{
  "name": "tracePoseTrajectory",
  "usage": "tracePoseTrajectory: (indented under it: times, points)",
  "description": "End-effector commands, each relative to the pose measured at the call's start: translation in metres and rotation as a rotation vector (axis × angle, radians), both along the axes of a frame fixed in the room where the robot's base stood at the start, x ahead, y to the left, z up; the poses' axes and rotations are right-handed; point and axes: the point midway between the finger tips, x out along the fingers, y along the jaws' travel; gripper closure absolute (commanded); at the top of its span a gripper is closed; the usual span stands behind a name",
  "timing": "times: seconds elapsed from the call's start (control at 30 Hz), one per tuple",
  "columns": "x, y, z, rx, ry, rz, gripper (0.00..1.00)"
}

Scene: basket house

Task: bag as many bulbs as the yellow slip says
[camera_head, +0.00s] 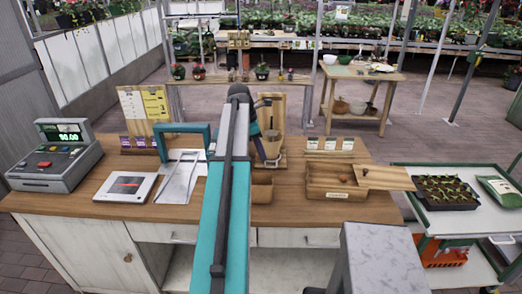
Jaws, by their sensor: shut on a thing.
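The yellow slip (154,104) is pinned on a board at the back left of the counter; its writing is too small to read. A wooden bulb tray (337,193) stands right of centre, with a small brown bulb (343,179) in it. A tan, cup-like holder (271,144) stands before an upright wooden board (272,108). My teal arm rises through the middle and bends down behind itself. My gripper (265,156) is low beside the tan holder, mostly hidden. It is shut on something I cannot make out. I cannot tell a bag clearly.
A small brown box (262,188) sits by my arm. A register (55,155), a white scale-like device (127,187) and a teal frame (185,142) stand at left. A cart (440,210) with seedlings stands at right.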

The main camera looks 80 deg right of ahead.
Motion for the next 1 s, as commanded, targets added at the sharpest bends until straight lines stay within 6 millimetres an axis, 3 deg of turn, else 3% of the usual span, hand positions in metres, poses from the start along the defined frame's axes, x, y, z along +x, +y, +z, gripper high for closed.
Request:
tracePoseTrajectory:
  times: [0.4,0.87,0.9,1.0]
  points:
    - [0.000,0.001,-0.038,0.000,0.000,0.000,0.94]
    - [0.000,0.000,-0.043,0.000,0.000,0.000,0.94]
    - [0.000,0.000,-0.043,0.000,0.000,0.000,0.71]
    - [0.000,0.000,-0.043,0.000,0.000,0.000,0.54]
